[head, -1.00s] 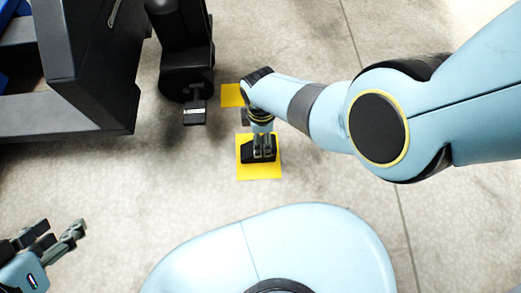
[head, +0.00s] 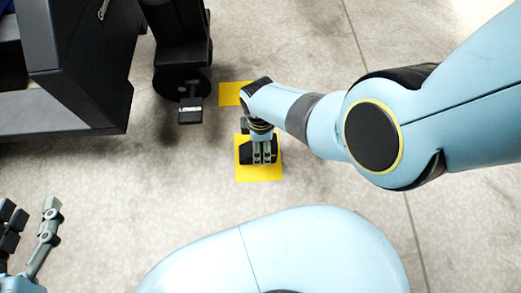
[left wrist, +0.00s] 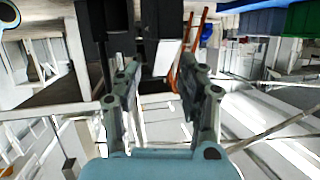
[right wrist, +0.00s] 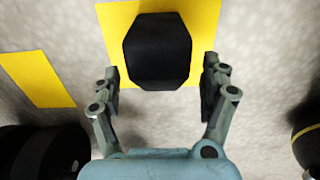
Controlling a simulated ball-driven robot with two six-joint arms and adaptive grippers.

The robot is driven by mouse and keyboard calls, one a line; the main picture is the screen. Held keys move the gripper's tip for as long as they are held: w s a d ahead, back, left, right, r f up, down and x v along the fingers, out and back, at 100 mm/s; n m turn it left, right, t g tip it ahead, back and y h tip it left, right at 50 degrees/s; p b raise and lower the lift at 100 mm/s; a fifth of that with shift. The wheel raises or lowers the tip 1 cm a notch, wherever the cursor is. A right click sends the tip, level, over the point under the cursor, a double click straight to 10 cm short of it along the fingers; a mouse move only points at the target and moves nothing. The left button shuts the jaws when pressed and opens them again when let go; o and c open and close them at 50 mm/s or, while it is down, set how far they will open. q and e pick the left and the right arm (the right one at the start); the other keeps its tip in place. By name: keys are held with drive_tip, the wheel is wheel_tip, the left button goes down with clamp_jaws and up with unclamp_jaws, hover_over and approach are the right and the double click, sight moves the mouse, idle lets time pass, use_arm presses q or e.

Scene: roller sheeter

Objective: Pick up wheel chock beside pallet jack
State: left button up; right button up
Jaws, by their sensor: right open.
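The wheel chock (head: 246,154) is a black block on a yellow floor square (head: 259,174), partly hidden by my right gripper in the head view. In the right wrist view the chock (right wrist: 157,50) lies ahead, between and slightly beyond the open fingertips. My right gripper (head: 262,159) points down over the chock; its fingers (right wrist: 160,80) stand either side with gaps. My left gripper (head: 30,225) is raised at the lower left, far from the chock, its fingers (left wrist: 160,85) apart and empty. The black wheeled unit with a pedal (head: 190,110), apparently the pallet jack, stands behind and left of the chock.
A large dark machine frame (head: 80,70) fills the upper left. A second yellow patch (head: 233,93) lies behind the chock; it also shows in the right wrist view (right wrist: 38,78). The concrete floor around the chock's square is mostly clear.

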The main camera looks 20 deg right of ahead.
drive_tip(key=shift+f+b, duration=0.6)
drive_tip(key=shift+f, duration=0.2)
use_arm(q)
drive_tip(key=w+r+t+h, duration=0.1)
drive_tip(key=w+r+t, duration=0.3)
drive_tip(key=r, duration=0.4)
drive_tip(key=shift+w+d+r+m, duration=0.4)
drive_tip(key=shift+w+d, duration=0.05)
drive_tip(key=shift+w, duration=0.35)
use_arm(e)
drive_tip(key=shift+w, duration=0.1)
clamp_jaws()
